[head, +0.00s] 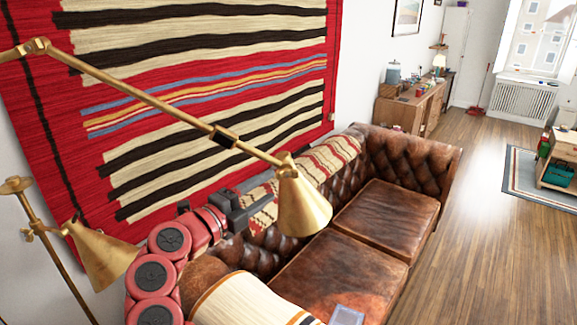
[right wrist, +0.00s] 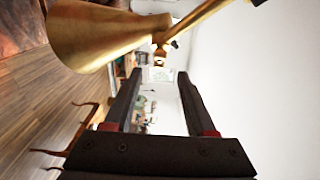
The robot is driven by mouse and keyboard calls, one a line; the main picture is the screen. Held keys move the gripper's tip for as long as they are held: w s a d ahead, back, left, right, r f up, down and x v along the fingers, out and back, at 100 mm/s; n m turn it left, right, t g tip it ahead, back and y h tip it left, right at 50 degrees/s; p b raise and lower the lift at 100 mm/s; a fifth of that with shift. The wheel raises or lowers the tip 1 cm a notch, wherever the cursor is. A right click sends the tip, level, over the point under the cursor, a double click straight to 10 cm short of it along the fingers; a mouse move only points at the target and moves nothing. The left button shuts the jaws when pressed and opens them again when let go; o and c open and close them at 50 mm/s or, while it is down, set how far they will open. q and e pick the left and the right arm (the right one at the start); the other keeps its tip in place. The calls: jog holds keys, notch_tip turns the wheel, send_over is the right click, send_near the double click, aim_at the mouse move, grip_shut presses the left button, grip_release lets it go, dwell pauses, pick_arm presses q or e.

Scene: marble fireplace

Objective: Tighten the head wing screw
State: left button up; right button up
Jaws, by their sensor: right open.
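A brass floor lamp arm (head: 140,88) crosses the head view and ends in a conical lamp head (head: 305,205) above the sofa. At the joint atop the lamp head is a small brass fitting (head: 285,160); its wing shape is too small to tell. In the right wrist view the lamp head (right wrist: 95,36) is at upper left, and the small screw fitting (right wrist: 160,55) shows beside its neck, just beyond the fingertips. My right gripper (head: 260,199) is left of the lamp head, open and empty; its two black fingers (right wrist: 155,73) straddle the fitting's line of sight without touching it. My left gripper is out of view.
A second brass lamp head (head: 106,254) stands at left. A brown leather sofa (head: 385,210) lies below and behind, under a striped red wall rug (head: 210,60). A wooden desk (head: 412,108) is farther back. Open wooden floor (head: 470,190) lies right.

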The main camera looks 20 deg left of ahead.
aim_at(283, 175)
jog(key=p+x, duration=0.2)
jog(key=x, duration=0.4)
jog(key=shift+w+r, duration=0.1)
jog(key=shift+w, duration=0.35)
jog(key=shift+w+d, duration=0.3)
jog(key=shift+w, duration=0.25)
grip_shut()
